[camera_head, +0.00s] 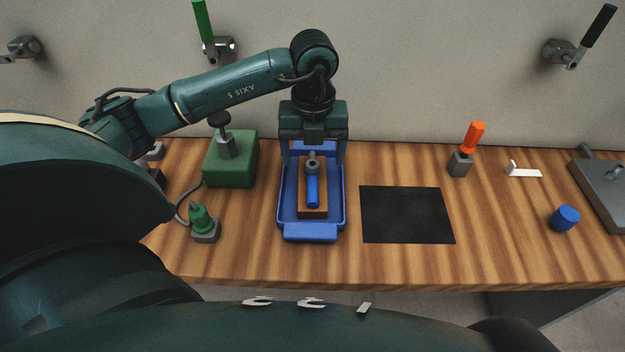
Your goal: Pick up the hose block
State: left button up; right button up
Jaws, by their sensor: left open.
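A brown block with a blue hose piece and a grey metal fitting on top, which looks like the hose block (312,212), lies in a blue tray (311,233) on the wooden bench. My left gripper (313,158) points down over the far part of the tray. Its two fingers are spread wide, one on each side of the block's far end, and hold nothing. I cannot tell how high the fingertips are above the tray. My right gripper is not in view.
A green box with a black knob (231,160) and a green-topped fitting (203,224) stand left of the tray. A black mat (407,214) lies bare to its right. Farther right are an orange-handled tool (467,150), a white part (524,171), a blue cylinder (565,218) and a grey plate (606,188).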

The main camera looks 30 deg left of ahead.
aim_at(312, 171)
pick_arm(q)
notch_tip(312, 171, down, 8)
jog(key=shift+s+r+p, duration=0.1)
jog(key=shift+r+p, duration=0.05)
jog(key=shift+p, duration=0.45)
jog(key=c, duration=1.4)
